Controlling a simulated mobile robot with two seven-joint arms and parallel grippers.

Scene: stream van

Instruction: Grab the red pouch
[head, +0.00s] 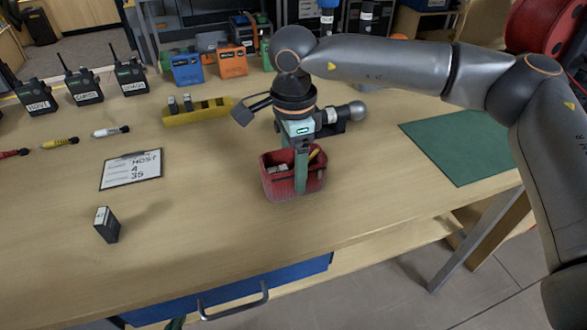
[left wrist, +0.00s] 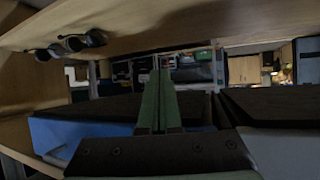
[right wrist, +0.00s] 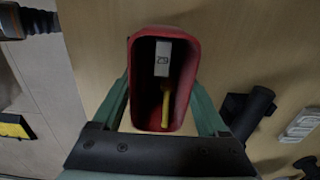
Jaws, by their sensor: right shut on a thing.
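The red pouch (head: 278,184) is an open-topped red container at the middle of the desk in the head view. My right gripper (head: 302,172) points down with its green fingers on opposite sides of it, shut on it. In the right wrist view the pouch (right wrist: 138,98) sits between both fingers, with a white labelled block (right wrist: 163,58) and a yellow item (right wrist: 166,105) inside. I cannot tell whether its base touches the desk. My left gripper (left wrist: 158,103) is shut and empty, low by the desk in the left wrist view.
A yellow tray (head: 185,118) stands behind left of the pouch. A green mat (head: 465,145) is on the right. A blue drawer (head: 235,290) is under the front edge.

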